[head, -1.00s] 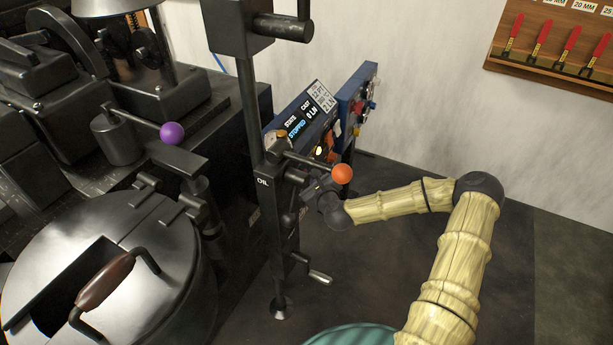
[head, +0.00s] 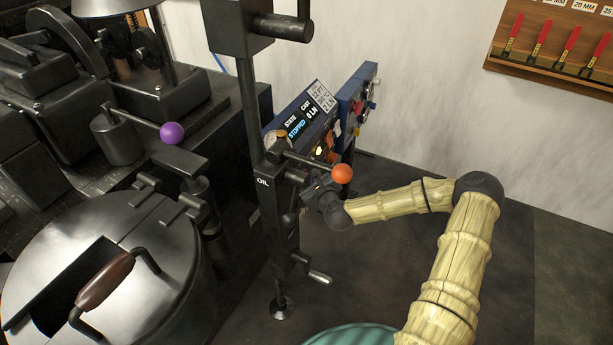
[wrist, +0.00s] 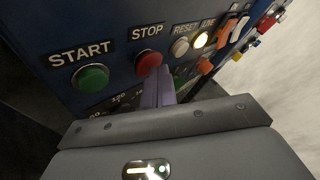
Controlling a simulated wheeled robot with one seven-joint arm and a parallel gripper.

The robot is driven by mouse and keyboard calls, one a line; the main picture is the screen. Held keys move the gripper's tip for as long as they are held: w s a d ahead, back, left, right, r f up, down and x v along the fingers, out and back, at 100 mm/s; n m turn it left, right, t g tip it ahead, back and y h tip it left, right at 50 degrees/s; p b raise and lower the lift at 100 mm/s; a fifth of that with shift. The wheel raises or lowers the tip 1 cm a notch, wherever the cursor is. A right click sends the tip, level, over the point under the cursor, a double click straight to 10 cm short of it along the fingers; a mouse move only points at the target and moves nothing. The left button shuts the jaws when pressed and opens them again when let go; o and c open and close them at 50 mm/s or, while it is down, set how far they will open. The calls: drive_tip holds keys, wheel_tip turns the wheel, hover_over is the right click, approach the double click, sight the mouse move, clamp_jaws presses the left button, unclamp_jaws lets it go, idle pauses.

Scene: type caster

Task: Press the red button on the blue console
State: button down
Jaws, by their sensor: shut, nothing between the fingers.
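The blue console (head: 283,119) stands at the middle of the head view, its screen reading STOPPED; its dark blue panel (wrist: 110,22) fills the top of the wrist view. The red button (wrist: 148,63) sits under a STOP label, right of a green button (wrist: 90,77) labelled START. My gripper (wrist: 157,78) is shut and empty. Its fingertips are at the lower right edge of the red button in the wrist view; I cannot tell whether they touch it. In the head view my gripper (head: 318,188) is partly behind a lever, and the red button is hidden.
A lever with an orange knob (head: 342,173) sticks out beside my gripper. The black post (head: 262,190) stands left of my gripper. Open floor lies right.

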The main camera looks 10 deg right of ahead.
drive_tip(key=shift+a, duration=0.15)
drive_tip(key=shift+w+a, duration=0.25)
idle(0.5)
drive_tip(key=shift+s+d, duration=0.3)
idle(0.4)
drive_tip(key=shift+s+d+p, duration=0.15)
drive_tip(key=shift+s+d, duration=0.4)
drive_tip(key=shift+d, duration=0.25)
drive_tip(key=shift+s+d+p, duration=0.15)
drive_tip(key=shift+s+d, duration=0.45)
drive_tip(key=shift+d, duration=0.25)
drive_tip(key=shift+s+d+p, duration=0.15)
drive_tip(key=shift+s+d, duration=0.4)
drive_tip(key=shift+d, duration=0.25)
